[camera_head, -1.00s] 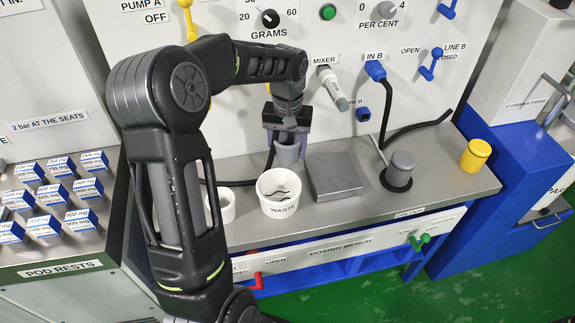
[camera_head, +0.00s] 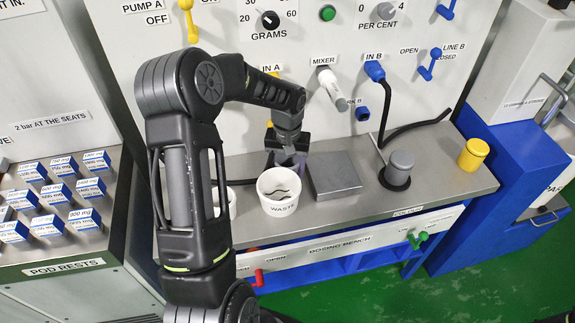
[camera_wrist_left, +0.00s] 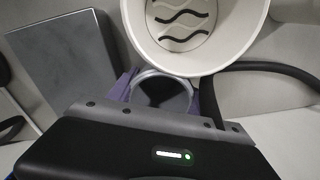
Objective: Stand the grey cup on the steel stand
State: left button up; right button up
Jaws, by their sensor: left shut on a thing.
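My left gripper (camera_head: 287,160) has purple fingers and points down just behind the white waste tub. It is shut on the grey cup, mostly hidden behind the tub and fingers in the head view. In the left wrist view the cup's round rim and dark inside (camera_wrist_left: 163,90) show between the purple fingers of my gripper (camera_wrist_left: 158,98). I cannot tell whether the cup touches the bench. The square, flat grey steel stand (camera_head: 334,174) is just right of the gripper, with nothing on it. It also shows in the left wrist view (camera_wrist_left: 65,62). My right gripper is not in view.
The white waste tub (camera_head: 279,205), with dark wavy marks inside, stands close in front of the cup. Another white tub (camera_head: 228,206) is partly behind my arm. A grey-lidded container (camera_head: 401,163) and a yellow one (camera_head: 474,153) stand right. A black hose (camera_wrist_left: 262,68) runs nearby.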

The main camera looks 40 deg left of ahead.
pick_arm(q)
jog(key=shift+f, duration=0.15)
jog(key=o, duration=1.1)
notch_tip(320, 180, up, 12)
jog(key=b, duration=0.1)
jog(key=shift+r, duration=0.2)
